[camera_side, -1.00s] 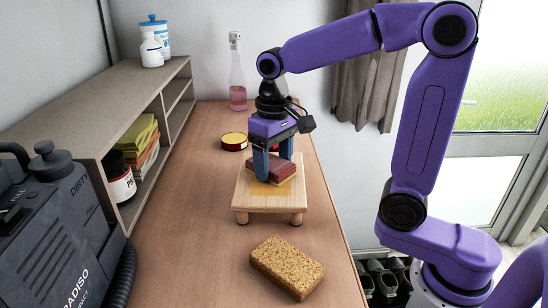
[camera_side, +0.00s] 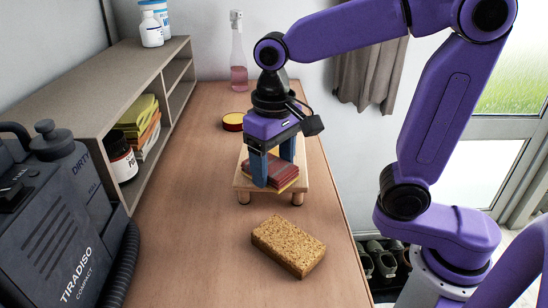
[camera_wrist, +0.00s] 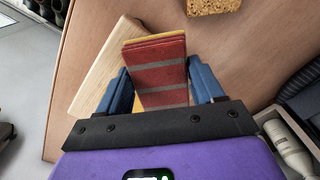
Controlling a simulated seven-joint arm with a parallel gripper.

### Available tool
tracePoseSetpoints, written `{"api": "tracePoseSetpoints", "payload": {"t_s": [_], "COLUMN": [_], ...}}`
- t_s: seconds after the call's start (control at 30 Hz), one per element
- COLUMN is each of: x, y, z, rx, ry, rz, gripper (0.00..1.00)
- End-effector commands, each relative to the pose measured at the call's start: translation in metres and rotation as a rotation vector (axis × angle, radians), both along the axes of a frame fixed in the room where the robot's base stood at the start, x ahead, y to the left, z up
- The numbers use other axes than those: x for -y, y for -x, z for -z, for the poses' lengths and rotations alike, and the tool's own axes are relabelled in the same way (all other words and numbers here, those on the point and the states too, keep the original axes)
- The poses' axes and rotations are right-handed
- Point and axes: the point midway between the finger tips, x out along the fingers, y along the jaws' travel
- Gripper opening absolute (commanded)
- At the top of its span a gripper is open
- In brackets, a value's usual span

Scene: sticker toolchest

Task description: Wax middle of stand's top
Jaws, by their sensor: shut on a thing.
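My gripper (camera_side: 272,172) is shut on a red pad (camera_side: 268,172) with grey stripes and a yellow layer beneath. The pad also shows between the blue fingers in the wrist view (camera_wrist: 160,75). It is over the front part of the small wooden stand (camera_side: 243,183); whether it touches the top is unclear. In the wrist view the stand (camera_wrist: 98,72) extends out to the left of the pad, its pale top partly hidden. A round red tin with a yellow top (camera_side: 233,122) stands on the bench behind the stand.
A brown speckled sponge (camera_side: 288,245) lies on the bench in front of the stand. A shelf unit (camera_side: 75,95) and a grey machine (camera_side: 60,225) line the left side. A bottle of pink liquid (camera_side: 238,60) stands at the back. Bench surface left of the stand is free.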

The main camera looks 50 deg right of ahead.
Motion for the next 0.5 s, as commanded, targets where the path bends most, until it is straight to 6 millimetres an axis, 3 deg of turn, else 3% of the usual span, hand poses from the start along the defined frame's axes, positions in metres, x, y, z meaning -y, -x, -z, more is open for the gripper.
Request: {"api": "tracePoseSetpoints", "payload": {"t_s": [0.07, 0.5], "x": [0.001, 0.001], "y": [-0.001, -0.001], "z": [-0.018, -0.056], "rx": [0.005, 0.003], "ry": [-0.002, -0.001], "rz": [0.002, 0.002], "gripper": [0.38, 0.38]}}
